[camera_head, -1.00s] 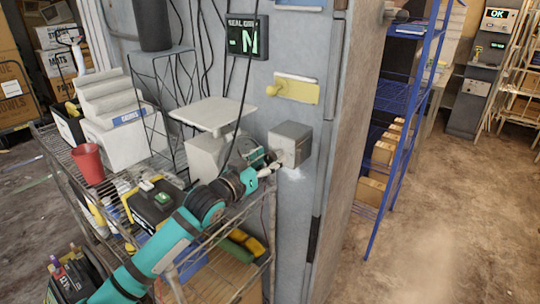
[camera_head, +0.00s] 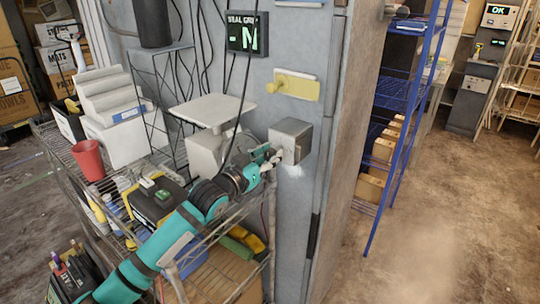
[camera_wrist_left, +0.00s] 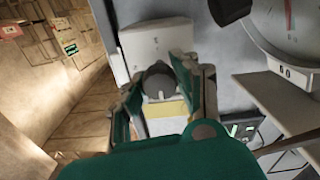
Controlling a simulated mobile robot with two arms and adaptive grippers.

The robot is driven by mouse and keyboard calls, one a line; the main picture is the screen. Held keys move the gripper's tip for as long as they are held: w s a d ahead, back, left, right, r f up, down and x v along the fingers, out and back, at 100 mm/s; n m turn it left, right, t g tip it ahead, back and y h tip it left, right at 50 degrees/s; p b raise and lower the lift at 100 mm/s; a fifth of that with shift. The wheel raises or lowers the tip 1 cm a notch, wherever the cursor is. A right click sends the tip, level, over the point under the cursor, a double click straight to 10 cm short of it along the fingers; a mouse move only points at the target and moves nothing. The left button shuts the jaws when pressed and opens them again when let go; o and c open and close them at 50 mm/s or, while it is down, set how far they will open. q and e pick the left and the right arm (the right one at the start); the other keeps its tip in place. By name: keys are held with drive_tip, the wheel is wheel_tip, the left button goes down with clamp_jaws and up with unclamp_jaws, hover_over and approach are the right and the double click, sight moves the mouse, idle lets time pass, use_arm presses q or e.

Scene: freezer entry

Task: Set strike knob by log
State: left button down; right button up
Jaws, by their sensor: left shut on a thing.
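A grey metal box (camera_head: 290,140) is fixed to the grey upright panel, with frost-like white below it. In the left wrist view, a dark round knob (camera_wrist_left: 158,78) stands out from the box's pale face (camera_wrist_left: 158,45). My left gripper (camera_head: 268,160) reaches the box's left side; its fingers (camera_wrist_left: 160,95) are on both sides of the knob, shut on it. The knob is mostly hidden in the head view. My right gripper is not in view.
A dark display (camera_head: 247,34) with green characters hangs above, with cables in front. A wire cart (camera_head: 215,245) with boxes and a red cup (camera_head: 88,160) stands left, under my left arm. A blue rack (camera_head: 400,100) is right; the right floor is clear.

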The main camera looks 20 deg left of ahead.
use_arm(q)
drive_tip(key=m+p, duration=0.1)
drive_tip(key=m, duration=0.2)
drive_tip(key=shift+r+m, duration=0.1)
drive_tip(key=shift+m, duration=0.3)
drive_tip(key=m+p, duration=0.1)
drive_tip(key=m, duration=0.3)
drive_tip(key=shift+m+p, duration=0.3)
drive_tip(key=m+p, duration=0.1)
drive_tip(key=m, duration=0.4)
drive_tip(key=shift+m+p, duration=0.5)
drive_tip(key=shift+m, duration=1.6)
drive_tip(key=c, duration=0.9)
unclamp_jaws()
drive_tip(key=shift+c, duration=0.2)
